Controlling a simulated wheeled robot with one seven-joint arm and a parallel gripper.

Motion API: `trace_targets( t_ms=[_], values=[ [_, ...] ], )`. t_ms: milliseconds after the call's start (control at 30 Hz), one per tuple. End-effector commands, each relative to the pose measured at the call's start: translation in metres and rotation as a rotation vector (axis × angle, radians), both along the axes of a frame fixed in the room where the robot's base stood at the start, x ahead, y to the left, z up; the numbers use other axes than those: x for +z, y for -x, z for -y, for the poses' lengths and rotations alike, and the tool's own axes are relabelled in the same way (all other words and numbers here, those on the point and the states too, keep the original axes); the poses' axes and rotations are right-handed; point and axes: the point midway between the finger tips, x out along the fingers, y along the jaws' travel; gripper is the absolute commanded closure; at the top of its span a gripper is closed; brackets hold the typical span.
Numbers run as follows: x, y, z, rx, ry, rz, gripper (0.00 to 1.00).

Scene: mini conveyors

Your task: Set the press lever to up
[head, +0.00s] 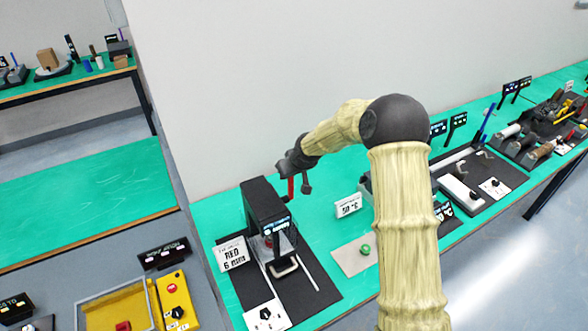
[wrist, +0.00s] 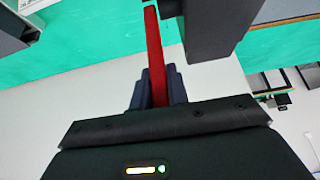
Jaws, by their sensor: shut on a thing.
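The press (head: 262,207) is a black upright machine on a dark base at the middle left of the head view. Its red lever (head: 291,187) stands out at the press's right side, close to upright in that view. My gripper (head: 290,168) is at the lever's upper end, beside and above the press. In the wrist view the red lever (wrist: 153,35) runs up between the two dark fingers of my gripper (wrist: 156,75), which are shut on it. The lever's held end is partly hidden by the fingers. A dark grey body (wrist: 212,25) shows right of the lever.
A white sign (head: 233,254) stands left of the press, and another sign (head: 348,205) stands to its right. A white panel with a black knob (head: 266,314) lies in front. A green button (head: 365,249) sits on a plate at right. A wall (head: 220,90) rises behind.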

Motion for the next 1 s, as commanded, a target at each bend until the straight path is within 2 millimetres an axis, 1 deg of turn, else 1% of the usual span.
trace_targets(
  t_ms=[33,333,367,400,467,633,800,867,1000],
  values=[
    [0.003,-0.002,0.001,-0.003,0.001,0.005,1.0],
    [0.004,-0.002,-0.003,0.001,0.0,0.008,1.0],
    [0.004,-0.002,-0.003,0.002,0.0,0.009,0.8],
    [0.004,-0.002,-0.005,0.004,0.0,0.009,0.72],
    [0.004,-0.001,-0.006,0.007,0.0,0.008,0.62],
    [0.002,0.001,-0.009,0.011,0.001,0.005,0.62],
    [0.003,0.001,-0.006,0.009,0.001,0.004,0.62],
    [0.005,0.002,-0.005,0.007,0.001,0.004,0.62],
    [0.016,0.008,-0.001,0.006,0.0,0.005,0.62]
  ],
)
